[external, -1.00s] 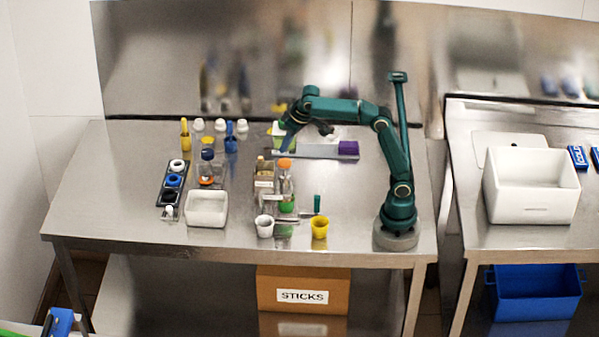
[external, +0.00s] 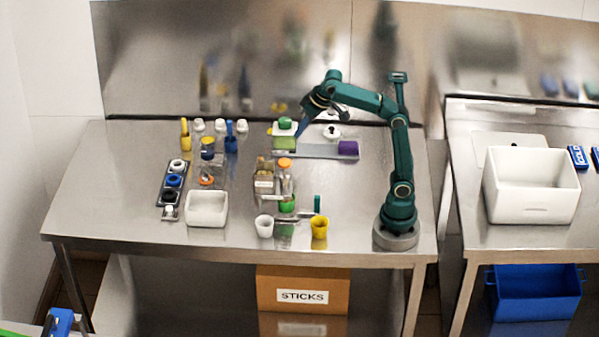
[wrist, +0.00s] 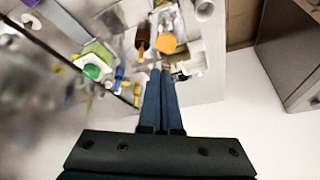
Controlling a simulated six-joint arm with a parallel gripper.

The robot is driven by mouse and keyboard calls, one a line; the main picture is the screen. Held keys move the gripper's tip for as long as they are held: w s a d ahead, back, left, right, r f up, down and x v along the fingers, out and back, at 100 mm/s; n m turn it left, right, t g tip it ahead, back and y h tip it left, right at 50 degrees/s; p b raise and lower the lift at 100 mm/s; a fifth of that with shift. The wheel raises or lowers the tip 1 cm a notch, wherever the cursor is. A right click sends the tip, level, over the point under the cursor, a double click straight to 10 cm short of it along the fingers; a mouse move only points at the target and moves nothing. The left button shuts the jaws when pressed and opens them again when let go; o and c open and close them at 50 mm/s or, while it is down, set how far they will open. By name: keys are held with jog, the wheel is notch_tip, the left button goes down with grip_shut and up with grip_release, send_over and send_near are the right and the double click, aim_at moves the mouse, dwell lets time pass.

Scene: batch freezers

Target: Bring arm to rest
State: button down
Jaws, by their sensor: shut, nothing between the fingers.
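My teal arm rises from its round base at the right of the steel table (external: 130,190). My gripper (external: 298,138) points down and to the left above the back middle of the table, beside a green block with a white lid and green cap (external: 285,143). In the wrist view my gripper (wrist: 165,75) has its two dark blue fingers together, with nothing held between them.
A grey tray with a purple block (external: 348,147) lies under the arm. Bottles, a white bin (external: 206,208), a white cup (external: 264,227) and a yellow cup (external: 319,228) stand in front. The table's right front, by my base, is clear.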

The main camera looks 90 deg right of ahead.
jog(key=s+a+f+n+y, duration=0.1)
jog(key=s+a+f+n, duration=0.1)
jog(key=s+f, duration=0.4)
jog(key=s+a+f+n+y, duration=0.1)
jog(key=s+f+n, duration=0.2)
jog(key=s+f, duration=0.4)
jog(key=shift+s+a+f+n+t, duration=0.3)
jog(key=shift+a+f+n, duration=0.1)
